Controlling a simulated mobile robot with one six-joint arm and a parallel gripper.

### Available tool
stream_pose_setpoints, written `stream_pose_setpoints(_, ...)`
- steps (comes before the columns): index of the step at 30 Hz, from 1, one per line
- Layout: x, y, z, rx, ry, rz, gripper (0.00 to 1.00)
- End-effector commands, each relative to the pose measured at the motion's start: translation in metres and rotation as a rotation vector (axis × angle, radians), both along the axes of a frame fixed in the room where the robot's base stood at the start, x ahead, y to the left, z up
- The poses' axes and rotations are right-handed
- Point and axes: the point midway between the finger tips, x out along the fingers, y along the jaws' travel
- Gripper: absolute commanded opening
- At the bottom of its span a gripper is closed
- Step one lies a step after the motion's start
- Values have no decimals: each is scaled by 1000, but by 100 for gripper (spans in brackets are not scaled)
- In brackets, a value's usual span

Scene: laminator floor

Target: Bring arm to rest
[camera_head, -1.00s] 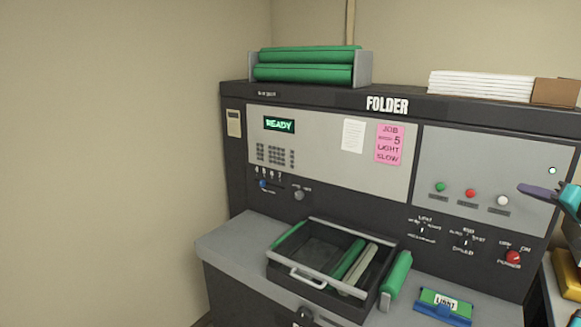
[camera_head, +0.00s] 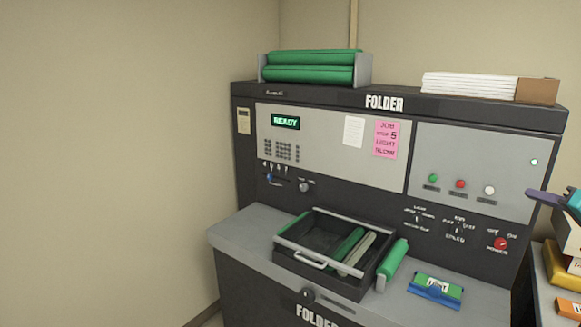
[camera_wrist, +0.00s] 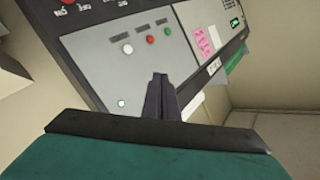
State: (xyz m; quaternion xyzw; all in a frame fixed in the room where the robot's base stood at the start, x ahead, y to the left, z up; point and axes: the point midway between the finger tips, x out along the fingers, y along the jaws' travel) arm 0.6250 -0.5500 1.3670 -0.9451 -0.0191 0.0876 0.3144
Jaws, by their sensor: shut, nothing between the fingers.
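My gripper (camera_head: 545,198) shows at the right edge of the head view, with dark fingers and a teal body. It is in front of the right part of the folder machine (camera_head: 325,231). In the wrist view my gripper (camera_wrist: 160,93) has its two dark fingers together with nothing between them. Behind the fingers, the wrist view shows the machine's grey panel (camera_wrist: 110,75) at a tilt. The rest of my arm is outside the head view.
An open drawer tray (camera_head: 300,262) with green and pale rollers sits on the machine's ledge. Beside it are a green roller (camera_head: 392,258) and a green-and-blue cartridge (camera_head: 436,290). White paper stacks (camera_head: 468,86) lie on top. Yellow and white boxes stand at the right edge.

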Motion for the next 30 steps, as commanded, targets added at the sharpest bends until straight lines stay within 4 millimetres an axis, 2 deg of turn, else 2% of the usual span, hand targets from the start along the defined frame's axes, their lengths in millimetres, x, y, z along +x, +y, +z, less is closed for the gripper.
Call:
stream_pose_setpoints(8,21,26,-32,16,57,29,0)
stream_pose_setpoints(14,41,52,-67,30,120,57,0)
stream_pose_setpoints(17,52,71,-90,39,164,75,0)
stream_pose_setpoints(20,66,98,-121,47,222,101,0)
stream_pose_setpoints(24,84,144,-173,54,324,142,0)
stream_pose_setpoints(30,99,213,-245,48,474,200,0)
